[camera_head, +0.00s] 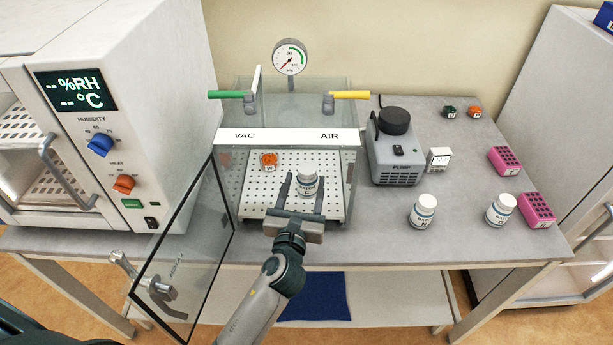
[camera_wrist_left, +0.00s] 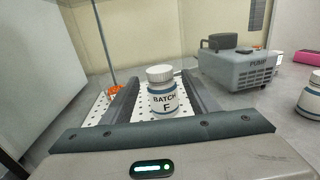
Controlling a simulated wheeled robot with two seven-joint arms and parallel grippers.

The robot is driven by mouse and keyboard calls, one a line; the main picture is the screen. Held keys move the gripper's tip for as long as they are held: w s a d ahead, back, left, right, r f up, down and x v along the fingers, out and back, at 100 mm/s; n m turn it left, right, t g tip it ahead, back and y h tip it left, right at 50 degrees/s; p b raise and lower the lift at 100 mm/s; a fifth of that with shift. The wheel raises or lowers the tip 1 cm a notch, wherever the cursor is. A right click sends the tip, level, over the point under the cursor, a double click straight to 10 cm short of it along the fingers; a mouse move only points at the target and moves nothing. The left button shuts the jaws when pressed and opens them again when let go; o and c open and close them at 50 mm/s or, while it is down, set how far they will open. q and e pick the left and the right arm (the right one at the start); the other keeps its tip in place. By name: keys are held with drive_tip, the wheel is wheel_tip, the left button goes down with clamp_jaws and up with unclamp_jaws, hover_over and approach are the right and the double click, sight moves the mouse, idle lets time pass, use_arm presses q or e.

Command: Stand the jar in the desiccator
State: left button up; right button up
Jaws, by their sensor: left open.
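A white jar labelled BATCH F (camera_head: 308,187) stands upright on the perforated plate inside the clear desiccator (camera_head: 347,165). The desiccator door (camera_head: 185,260) is swung open to the left. My left gripper (camera_head: 302,190) reaches in through the open front, open, with one finger on each side of the jar. In the left wrist view the jar (camera_wrist_left: 163,92) stands between the two fingers, with a gap at least on its left side; I cannot tell whether the right finger touches it. My right gripper is not in view.
An orange-lidded container (camera_head: 269,160) sits on the plate behind left. A pump (camera_head: 394,150) stands right of the desiccator. Two more white jars (camera_head: 422,211) (camera_head: 500,209) and pink racks (camera_head: 537,209) are on the bench. A humidity oven (camera_head: 90,120) stands at left.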

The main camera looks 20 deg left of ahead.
use_arm(q)
drive_tip(key=s+b, duration=0.1)
drive_tip(key=s, duration=0.6)
drive_tip(key=shift+d, duration=0.4)
